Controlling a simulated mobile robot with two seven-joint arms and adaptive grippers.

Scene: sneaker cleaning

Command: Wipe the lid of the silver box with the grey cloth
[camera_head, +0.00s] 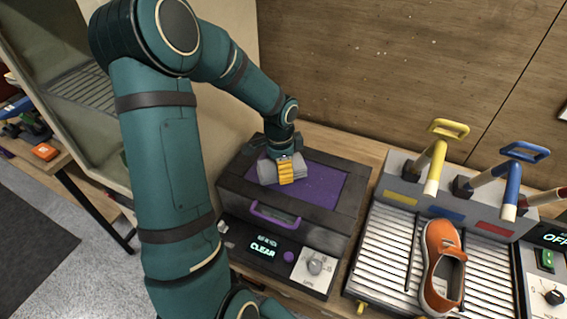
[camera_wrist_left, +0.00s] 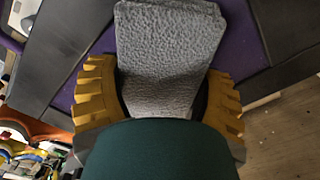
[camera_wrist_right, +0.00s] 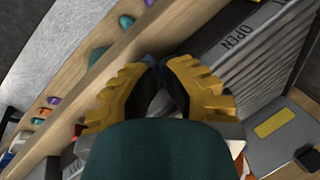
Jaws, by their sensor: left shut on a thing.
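The box (camera_head: 228,190) is dark grey with a purple panel (camera_head: 322,190) on its lid and a purple front handle (camera_head: 275,214). Its lid is closed. My left gripper (camera_head: 286,170) is above the lid, left of the panel's middle, shut on a grey cloth (camera_head: 267,172). In the left wrist view the cloth (camera_wrist_left: 168,55) sits between the yellow fingers as a thick folded pad over the purple panel (camera_wrist_left: 230,30). Whether it touches the lid is hard to tell. My right gripper (camera_wrist_right: 157,66) is out of the head view; its fingertips meet with nothing visible between them.
A control panel (camera_head: 262,242) reading CLEAR is at the box's front. Right of the box is a ribbed rack (camera_head: 380,265) with an orange sneaker (camera_head: 441,265). Yellow (camera_head: 448,129) and blue (camera_head: 525,152) handles rise behind it. A wooden wall (camera_head: 400,60) closes the back.

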